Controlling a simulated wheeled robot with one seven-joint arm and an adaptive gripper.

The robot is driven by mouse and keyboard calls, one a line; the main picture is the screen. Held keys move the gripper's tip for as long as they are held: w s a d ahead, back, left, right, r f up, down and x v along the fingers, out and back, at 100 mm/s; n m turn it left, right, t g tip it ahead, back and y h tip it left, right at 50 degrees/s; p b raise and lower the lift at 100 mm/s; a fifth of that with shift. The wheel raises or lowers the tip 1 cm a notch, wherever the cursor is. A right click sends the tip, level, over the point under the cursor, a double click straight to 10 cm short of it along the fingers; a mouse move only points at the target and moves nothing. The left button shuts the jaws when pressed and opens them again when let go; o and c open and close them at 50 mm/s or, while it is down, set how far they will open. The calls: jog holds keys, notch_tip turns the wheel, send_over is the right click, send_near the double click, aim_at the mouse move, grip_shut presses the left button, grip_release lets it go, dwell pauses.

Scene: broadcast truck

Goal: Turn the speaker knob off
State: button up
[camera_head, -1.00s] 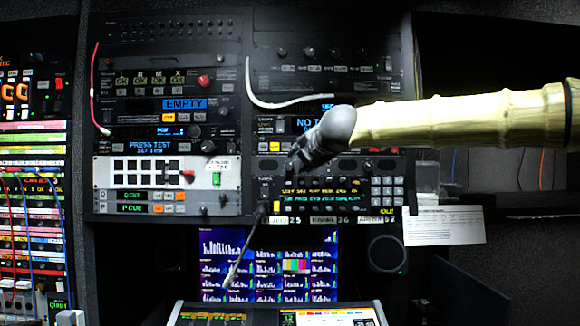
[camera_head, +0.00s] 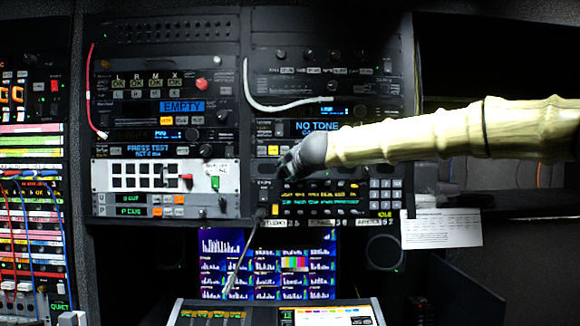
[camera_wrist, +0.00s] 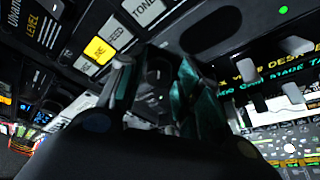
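A dark, rounded knob-like part (camera_wrist: 154,72) shows in that gap, close to the fingertips. I cannot tell whether the fingers touch it. I cannot read a label naming it as the speaker knob, and in the head view my gripper hides this spot.
A lit yellow button (camera_wrist: 98,50) and white buttons lie beside the fingers. A white cable (camera_head: 285,104) hangs above my gripper. A monitor (camera_head: 268,265) and console (camera_head: 275,312) are below. A paper sheet (camera_head: 441,228) hangs at right.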

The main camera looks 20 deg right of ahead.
jog(key=c, duration=0.7)
jog(key=shift+c, duration=0.2)
jog(key=shift+a+r, duration=0.1)
